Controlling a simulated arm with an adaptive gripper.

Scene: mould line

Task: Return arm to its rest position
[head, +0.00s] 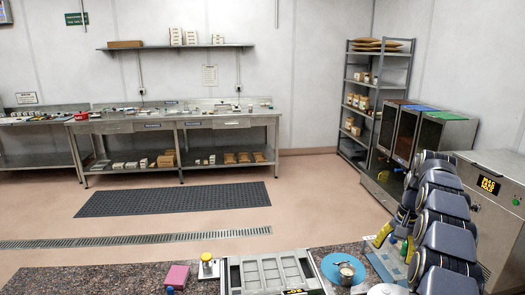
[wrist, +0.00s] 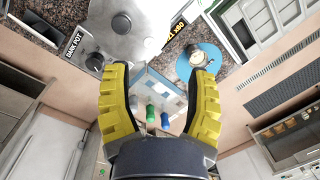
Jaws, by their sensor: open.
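My gripper (wrist: 160,85) has yellow padded fingers. In the wrist view they stand apart with nothing between them. Behind the gap is a pale tray-like surface with a green-capped item (wrist: 151,114) and a blue-capped item (wrist: 165,120). In the head view my gripper (head: 384,238) is at the lower right, partly hidden by my arm, to the right of the blue round mat (head: 331,270).
On the granite counter (head: 75,282) are a metal mould tray (head: 250,274), a pot (head: 346,273) on the blue mat, a pink block (head: 177,276) and a small scale (head: 208,266). A machine with a lit display (head: 489,186) stands at right. Open floor (head: 310,200) lies beyond.

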